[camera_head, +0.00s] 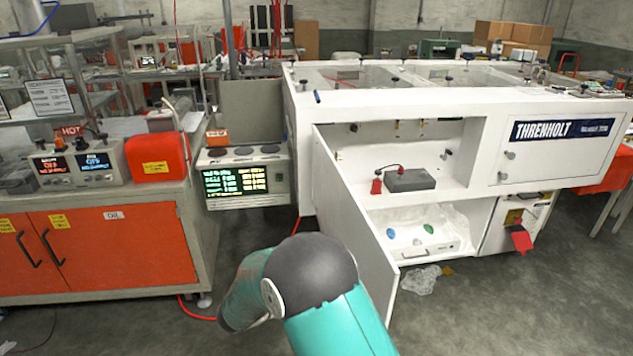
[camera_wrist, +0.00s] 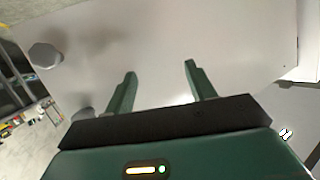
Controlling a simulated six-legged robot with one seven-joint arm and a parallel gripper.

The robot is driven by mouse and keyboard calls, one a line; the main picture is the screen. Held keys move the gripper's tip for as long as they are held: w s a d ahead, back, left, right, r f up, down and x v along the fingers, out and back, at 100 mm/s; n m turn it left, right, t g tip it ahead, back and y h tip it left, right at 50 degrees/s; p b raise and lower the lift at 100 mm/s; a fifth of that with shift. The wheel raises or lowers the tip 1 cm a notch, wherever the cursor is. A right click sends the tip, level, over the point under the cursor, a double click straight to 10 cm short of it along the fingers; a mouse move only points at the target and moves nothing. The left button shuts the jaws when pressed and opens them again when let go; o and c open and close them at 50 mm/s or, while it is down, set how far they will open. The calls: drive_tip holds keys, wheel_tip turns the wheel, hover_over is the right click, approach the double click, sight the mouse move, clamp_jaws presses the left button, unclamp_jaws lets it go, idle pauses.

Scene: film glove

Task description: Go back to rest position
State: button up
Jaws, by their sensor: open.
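My gripper (camera_wrist: 160,85) shows in the wrist view with its two green fingers apart and nothing between them. It faces a pale, flat panel (camera_wrist: 200,40) that fills most of that view; I cannot tell how far off it is. A round grey knob (camera_wrist: 45,55) is on the left of the panel. In the head view my teal and black arm is bent at the bottom middle, in front of the open white door (camera_head: 352,215). The gripper itself is hidden in the head view.
The white THRENHOLT machine (camera_head: 480,195) stands ahead, its compartment open, with a grey block (camera_head: 410,180) on the shelf and a tray (camera_head: 430,248) below. An orange cabinet (camera_head: 110,245) stands left, beside a display unit (camera_head: 243,180). Crumpled plastic (camera_head: 420,280) lies on the floor. Floor at right front is clear.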

drive_tip(key=w+r+n+t+y, duration=0.25)
drive_tip(key=r+y, duration=0.25)
drive_tip(key=r, duration=0.5)
drive_tip(key=w+r+n+t+y, duration=0.25)
drive_tip(key=r+y, duration=0.25)
drive_tip(key=r, duration=0.5)
drive_tip(key=s+d+r+n+g+y, duration=0.2)
drive_tip(key=s+d+r+n+y, duration=0.3)
drive_tip(key=s, duration=0.4)
drive_tip(key=s+d+g+h, duration=0.1)
drive_tip(key=s+d, duration=0.3)
drive_tip(key=s, duration=0.4)
drive_tip(key=s+d+f+n+g+h, duration=0.1)
drive_tip(key=s+d+g, duration=0.2)
drive_tip(key=s, duration=0.5)
drive_tip(key=s+d+f+n+g+h, duration=0.1)
drive_tip(key=s+d+g, duration=0.1)
drive_tip(key=s+d, duration=0.4)
drive_tip(key=shift+s+h, duration=0.3)
drive_tip(key=shift+s, duration=0.75)
